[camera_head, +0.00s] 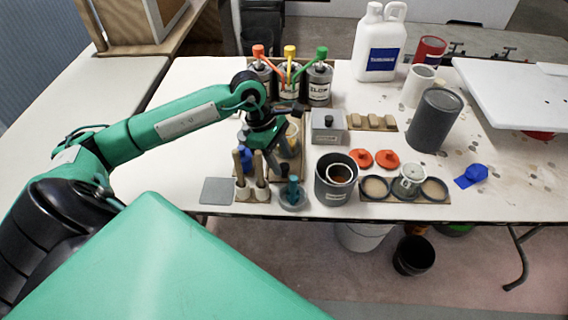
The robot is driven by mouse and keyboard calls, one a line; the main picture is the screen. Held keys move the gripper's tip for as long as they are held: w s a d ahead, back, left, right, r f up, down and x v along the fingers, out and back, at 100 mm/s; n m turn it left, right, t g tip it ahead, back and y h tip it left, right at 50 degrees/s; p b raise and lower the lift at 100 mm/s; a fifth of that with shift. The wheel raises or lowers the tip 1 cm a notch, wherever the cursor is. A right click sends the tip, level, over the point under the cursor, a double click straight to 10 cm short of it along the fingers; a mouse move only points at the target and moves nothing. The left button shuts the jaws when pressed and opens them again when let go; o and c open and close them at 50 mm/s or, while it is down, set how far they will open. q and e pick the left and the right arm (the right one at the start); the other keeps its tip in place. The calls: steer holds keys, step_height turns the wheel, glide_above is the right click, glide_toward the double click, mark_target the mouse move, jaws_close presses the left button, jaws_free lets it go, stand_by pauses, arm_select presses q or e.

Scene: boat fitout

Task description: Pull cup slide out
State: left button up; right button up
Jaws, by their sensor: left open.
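My left gripper (263,146) hangs over the table's left part, pointing down, and its jaws are open. It is above and behind a holder with two upright wooden handles (250,172). A clear cup-like vessel (292,138) stands just to its right, partly hidden by the gripper. A dark grey pot (334,186) with a brown-filled cup (341,174) inside stands further right and nearer. I cannot tell which part is the cup slide, or whether the gripper touches anything. My right gripper is not in view.
Several pump-topped cans (318,84) stand behind the gripper. A grey box with a black knob (327,127), red lids (387,160), a dark cylinder (434,120) and a white jug (379,48) stand to the right. The table's left part (185,110) is mostly clear.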

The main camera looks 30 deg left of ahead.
arm_select(q)
steer(key=v, duration=1.1)
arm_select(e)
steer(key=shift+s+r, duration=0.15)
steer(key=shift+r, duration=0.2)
arm_select(q)
steer(key=shift+f, duration=0.1)
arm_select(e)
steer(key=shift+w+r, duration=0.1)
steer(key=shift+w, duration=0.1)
